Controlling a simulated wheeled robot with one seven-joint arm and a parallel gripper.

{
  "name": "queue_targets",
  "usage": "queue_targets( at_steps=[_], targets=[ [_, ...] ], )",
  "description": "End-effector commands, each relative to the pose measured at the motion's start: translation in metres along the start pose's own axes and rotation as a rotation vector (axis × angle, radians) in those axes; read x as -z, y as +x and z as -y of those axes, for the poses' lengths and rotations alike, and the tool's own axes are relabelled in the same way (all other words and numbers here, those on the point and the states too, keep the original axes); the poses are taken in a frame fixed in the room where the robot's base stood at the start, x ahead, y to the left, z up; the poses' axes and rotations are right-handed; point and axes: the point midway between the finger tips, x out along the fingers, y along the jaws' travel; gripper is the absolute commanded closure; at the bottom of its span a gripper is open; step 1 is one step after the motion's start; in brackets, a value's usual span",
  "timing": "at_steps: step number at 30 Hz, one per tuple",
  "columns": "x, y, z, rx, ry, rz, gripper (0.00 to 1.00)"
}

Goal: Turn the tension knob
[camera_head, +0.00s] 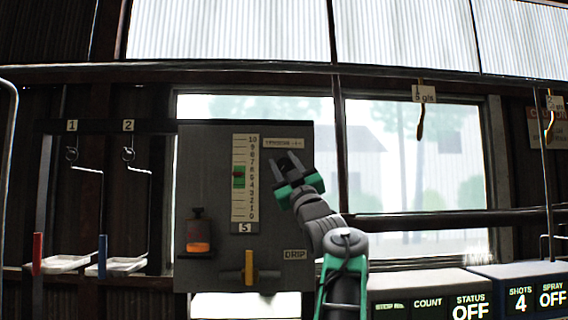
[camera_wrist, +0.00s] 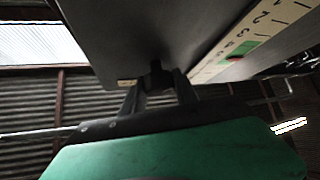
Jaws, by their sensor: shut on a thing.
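The grey panel (camera_head: 210,150) carries a small label (camera_head: 284,143) that seems to read tension. My gripper (camera_head: 283,160) is just below this label, reaching up to the panel face from the lower right. In the wrist view a small dark knob (camera_wrist: 155,72) stands out from the panel between the two fingers of my gripper (camera_wrist: 155,83), which are shut on it. In the head view the knob is hidden by or lost against the dark fingers. I cannot tell its turn angle.
Control boxes (camera_head: 430,295) stand at lower right.

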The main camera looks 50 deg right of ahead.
Motion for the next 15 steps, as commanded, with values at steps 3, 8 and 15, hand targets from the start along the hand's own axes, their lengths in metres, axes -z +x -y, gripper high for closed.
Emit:
queue_targets(
  at_steps=[3,8,15],
  targets=[
    [0.0015,0.0002,-0.0003,-0.002,-0.001,-0.002,1.0],
    [0.0012,0.0002,-0.0001,-0.002,0.0,-0.002,0.52],
    [0.0006,0.0001,0.0,-0.002,0.001,-0.001,0.43]
  ],
)
